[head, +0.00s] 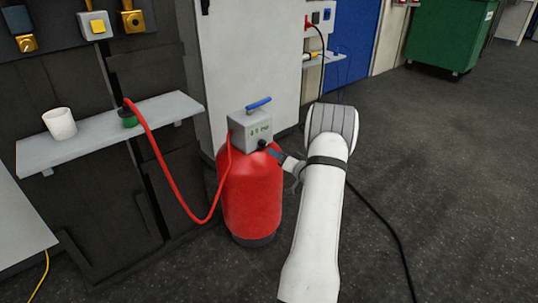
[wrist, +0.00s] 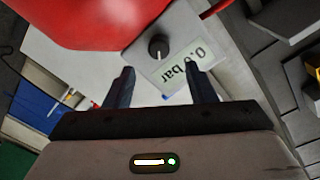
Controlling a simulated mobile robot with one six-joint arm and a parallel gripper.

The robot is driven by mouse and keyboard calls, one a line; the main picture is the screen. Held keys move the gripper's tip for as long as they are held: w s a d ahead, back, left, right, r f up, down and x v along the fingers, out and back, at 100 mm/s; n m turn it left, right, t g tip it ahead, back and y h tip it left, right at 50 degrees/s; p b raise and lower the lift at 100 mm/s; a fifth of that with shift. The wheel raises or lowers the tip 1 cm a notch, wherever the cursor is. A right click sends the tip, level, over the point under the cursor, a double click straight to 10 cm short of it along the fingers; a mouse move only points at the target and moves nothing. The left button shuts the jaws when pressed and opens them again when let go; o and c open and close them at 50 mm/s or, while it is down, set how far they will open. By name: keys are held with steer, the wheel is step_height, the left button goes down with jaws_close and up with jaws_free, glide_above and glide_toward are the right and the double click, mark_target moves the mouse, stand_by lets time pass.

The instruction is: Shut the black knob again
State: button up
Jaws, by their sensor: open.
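The black knob (head: 262,144) sits on the front of a grey control box (head: 240,130) on top of a red tank (head: 252,195). In the wrist view the knob (wrist: 158,47) is round with a pale mark and lies just beyond the fingertips.
A blue lever (head: 258,103) stands on top of the box. A red hose (head: 165,165) runs from the tank to a shelf (head: 90,132) with a white cup (head: 60,123). A black cable (head: 385,225) lies on the floor at right, which is otherwise open.

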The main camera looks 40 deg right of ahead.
mark_target(266, 146)
steer(key=w+b, duration=0.2)
steer(key=w, duration=0.5)
steer(key=shift+w+a+f, duration=0.1)
steer(key=shift+w+f, duration=0.05)
steer(key=shift+w, duration=0.15)
